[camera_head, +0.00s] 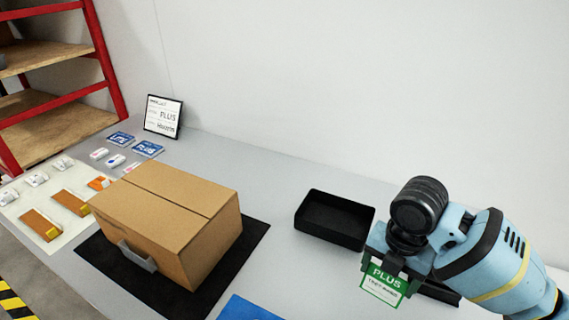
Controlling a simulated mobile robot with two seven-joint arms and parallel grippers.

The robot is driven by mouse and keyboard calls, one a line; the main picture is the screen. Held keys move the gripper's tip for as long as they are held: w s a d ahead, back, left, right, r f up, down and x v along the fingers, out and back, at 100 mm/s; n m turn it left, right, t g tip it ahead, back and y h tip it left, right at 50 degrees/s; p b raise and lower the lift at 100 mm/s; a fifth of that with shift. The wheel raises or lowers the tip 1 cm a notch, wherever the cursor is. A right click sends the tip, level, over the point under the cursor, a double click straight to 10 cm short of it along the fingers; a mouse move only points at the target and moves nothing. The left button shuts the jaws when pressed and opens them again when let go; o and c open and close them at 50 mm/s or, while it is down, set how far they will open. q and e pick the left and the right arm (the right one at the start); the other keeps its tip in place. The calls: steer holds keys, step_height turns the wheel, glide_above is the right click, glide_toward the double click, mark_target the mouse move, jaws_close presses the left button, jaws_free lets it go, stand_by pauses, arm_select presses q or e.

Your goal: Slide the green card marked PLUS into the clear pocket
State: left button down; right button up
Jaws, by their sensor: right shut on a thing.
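The green card (385,285) has a green top band with PLUS in white and a white lower part with small print. My right gripper (392,263) is shut on its upper edge and holds it upright at the lower right, in front of the black tray. A small grey, partly see-through holder (137,257) sits on the front face of the closed cardboard box (180,215); it looks like the clear pocket. The card is well to the right of it and apart from it. My left gripper is not in view.
The box stands on a black mat (235,262). An empty black tray (308,228) is right of it. A blue item (245,309) lies at the front edge. Blue cards (148,148), small parts and a framed sign (162,116) are at the back left.

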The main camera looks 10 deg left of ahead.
mark_target(401, 287)
steer(key=d+m, duration=0.1)
steer(key=m, duration=0.1)
steer(key=s+m, duration=0.1)
steer(key=m, duration=0.1)
steer(key=d+m, duration=0.1)
steer(key=m, duration=0.2)
steer(key=shift+s+d+r, duration=0.3)
steer(key=shift+s+r, duration=0.05)
steer(key=shift+r, duration=0.05)
steer(key=s+d+r+m, duration=0.1)
steer(key=s+d+m, duration=0.2)
steer(key=m, duration=0.9)
steer(key=s+d+r+m, duration=0.1)
steer(key=s+d+m, duration=0.3)
steer(key=m, duration=0.7)
steer(key=shift+s+r+m, duration=0.25)
steer(key=shift+s+m, duration=0.15)
steer(key=shift+s, duration=0.15)
steer(key=shift+s+a, duration=0.1)
steer(key=shift+a, duration=0.05)
